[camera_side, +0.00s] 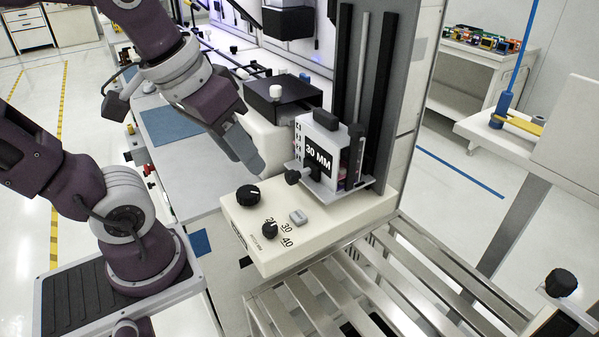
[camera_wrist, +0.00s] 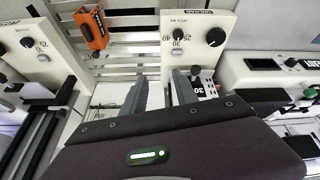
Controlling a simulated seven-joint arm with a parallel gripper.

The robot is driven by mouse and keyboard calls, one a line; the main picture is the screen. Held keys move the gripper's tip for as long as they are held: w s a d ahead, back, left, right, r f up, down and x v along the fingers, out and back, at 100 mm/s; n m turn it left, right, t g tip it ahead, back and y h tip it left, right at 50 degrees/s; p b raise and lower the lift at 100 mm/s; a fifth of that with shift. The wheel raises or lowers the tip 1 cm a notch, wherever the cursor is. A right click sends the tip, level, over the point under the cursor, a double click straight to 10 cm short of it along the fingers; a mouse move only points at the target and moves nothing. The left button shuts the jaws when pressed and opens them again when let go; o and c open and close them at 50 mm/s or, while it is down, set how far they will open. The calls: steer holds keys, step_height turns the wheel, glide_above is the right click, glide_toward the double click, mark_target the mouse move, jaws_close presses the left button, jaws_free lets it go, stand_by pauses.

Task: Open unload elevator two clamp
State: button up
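An elevator unit has a cream base panel (camera_side: 310,222) with two black dials and a grey button. On it, a grey block marked "30 MM" (camera_side: 318,157) stands upright on a carriage, with a dark piece on top and a small black knob (camera_side: 292,177) at its lower left. The block partly shows in the wrist view (camera_wrist: 200,88), where the panel (camera_wrist: 200,22) is at top. No label reading "two" is legible. My gripper (camera_side: 255,166) is left of the block, its fingers angled down, apart from the knob. In the wrist view its fingers (camera_wrist: 160,80) stand apart with nothing between them.
A dark vertical rail (camera_side: 381,90) rises behind the block. A slatted metal conveyor (camera_side: 400,285) runs in front. An orange device (camera_wrist: 91,28) lies on slats at the wrist view's upper left, beside another cream panel with dials (camera_wrist: 12,50). A black-topped box (camera_side: 285,97) stands behind the gripper.

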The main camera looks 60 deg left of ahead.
steer(key=shift+o, duration=0.5)
steer(key=w+a+f+n+g, duration=0.2)
steer(key=w+a+n, duration=0.2)
steer(key=w+n, duration=0.3)
steer(key=shift+w+a+f, duration=0.15)
steer(key=shift+w+a, duration=0.25)
steer(key=shift+w, duration=0.55)
steer(key=n+g, duration=0.3)
steer(key=n, duration=0.5)
glide_above(292, 171)
step_height(292, 171, down, 9)
steer(key=shift+r, duration=0.1)
steer(key=shift+n, duration=0.3)
step_height(292, 171, down, 7)
steer(key=shift+f, duration=0.1)
jaws_close()
